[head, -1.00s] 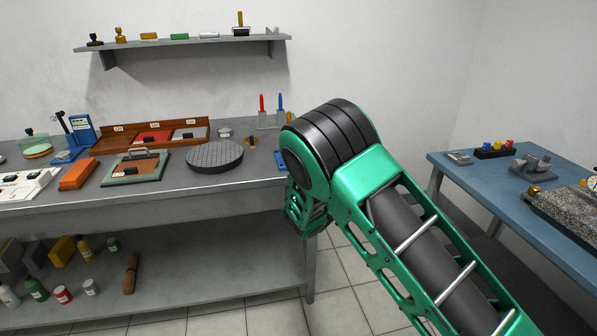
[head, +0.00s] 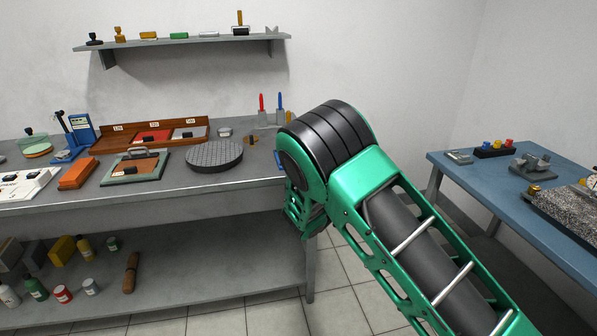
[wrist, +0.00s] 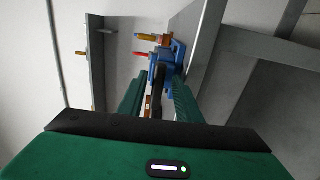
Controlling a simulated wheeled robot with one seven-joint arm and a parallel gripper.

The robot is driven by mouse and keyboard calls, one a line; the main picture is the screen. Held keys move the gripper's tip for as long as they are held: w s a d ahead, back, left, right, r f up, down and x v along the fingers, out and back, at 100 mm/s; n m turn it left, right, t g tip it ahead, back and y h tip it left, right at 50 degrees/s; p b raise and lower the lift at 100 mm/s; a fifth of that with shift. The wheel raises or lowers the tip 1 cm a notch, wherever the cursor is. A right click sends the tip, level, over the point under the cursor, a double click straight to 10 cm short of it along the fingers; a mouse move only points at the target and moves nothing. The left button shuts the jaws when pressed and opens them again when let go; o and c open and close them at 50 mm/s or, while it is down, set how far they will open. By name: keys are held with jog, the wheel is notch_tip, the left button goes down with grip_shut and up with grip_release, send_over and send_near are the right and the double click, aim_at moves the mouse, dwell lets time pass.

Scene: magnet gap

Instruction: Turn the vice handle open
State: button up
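A blue vice (wrist: 172,66) stands at the bench edge in the wrist view, just beyond my fingertips. In the head view only a small blue part (head: 281,160) shows beside my arm, which hides the rest. My gripper (wrist: 158,92) has its two green fingers apart in the wrist view. A dark bar (wrist: 159,76) shows in line with the gap between them. I cannot tell whether it is the vice handle, or whether a finger touches it.
The grey bench (head: 226,186) carries a round dark plate (head: 214,156), a framed board (head: 135,168) and an orange block (head: 77,174). Red-handled and blue-handled tools stand at the back. A wall shelf (head: 185,42) hangs above. A blue table (head: 480,177) stands right, with clear floor between.

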jog(key=v, duration=1)
jog(key=shift+s, duration=0.3)
jog(key=shift+d, duration=0.1)
